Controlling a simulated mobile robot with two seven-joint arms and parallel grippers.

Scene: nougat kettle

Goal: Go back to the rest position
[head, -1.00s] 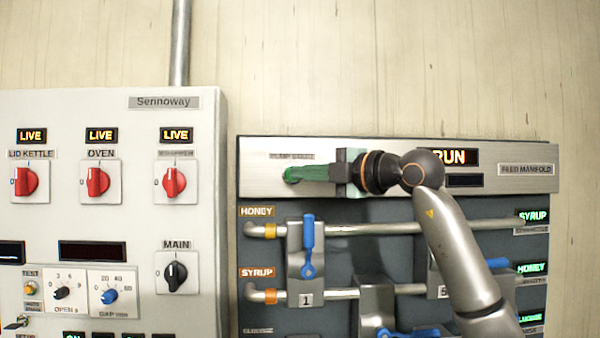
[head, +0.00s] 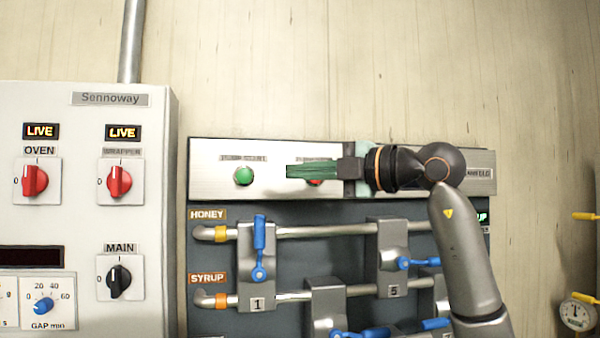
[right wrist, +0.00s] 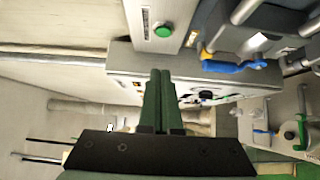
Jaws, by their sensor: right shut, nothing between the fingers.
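My right gripper (head: 290,171) shows in the head view in front of the silver strip of the feed manifold panel (head: 215,155). Its green fingers are together and hold nothing. They overlap a red button (head: 316,181) in the picture; I cannot tell whether they touch it. A green button (head: 244,175) to their left is uncovered. In the right wrist view the shut green fingers (right wrist: 160,75) point up the picture, with the green button (right wrist: 164,31) beyond their tips. My left gripper is not in view.
Left of the panel stands a white cabinet (head: 155,250) with red switches. Below the strip run pipes with blue-handled valves (head: 260,255). At the right edge are yellow handles and a gauge (head: 577,313). The wall above (head: 350,70) is clear.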

